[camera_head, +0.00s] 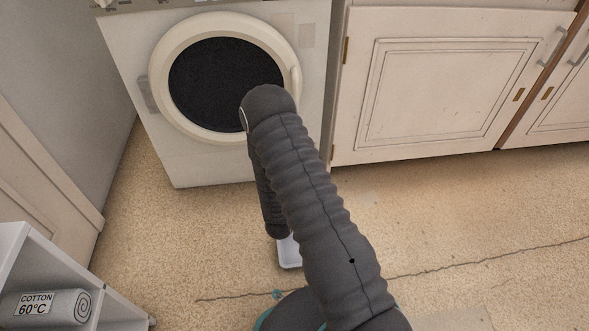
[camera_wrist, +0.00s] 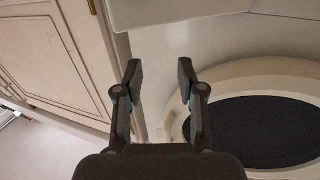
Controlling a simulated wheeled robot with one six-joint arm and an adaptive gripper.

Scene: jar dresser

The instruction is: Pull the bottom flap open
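A white washing machine (camera_head: 215,160) stands at the upper left in the head view, with a round dark door (camera_head: 224,75) in a cream ring. Its front below the door is plain, and I cannot make out a separate flap there; my arm covers the lower right part. In the wrist view the dark round door (camera_wrist: 255,130) is at the lower right and pale machine panels (camera_wrist: 210,45) lie behind the fingers. My gripper (camera_wrist: 159,72) is open and empty, its two fingers apart in front of the pale panel. In the head view my arm hides it.
A cream cabinet (camera_head: 440,85) stands right of the machine and also fills the left of the wrist view (camera_wrist: 50,60). A shelf with a rolled grey towel (camera_head: 45,307) is at the lower left. Speckled floor (camera_head: 480,230) is clear at right.

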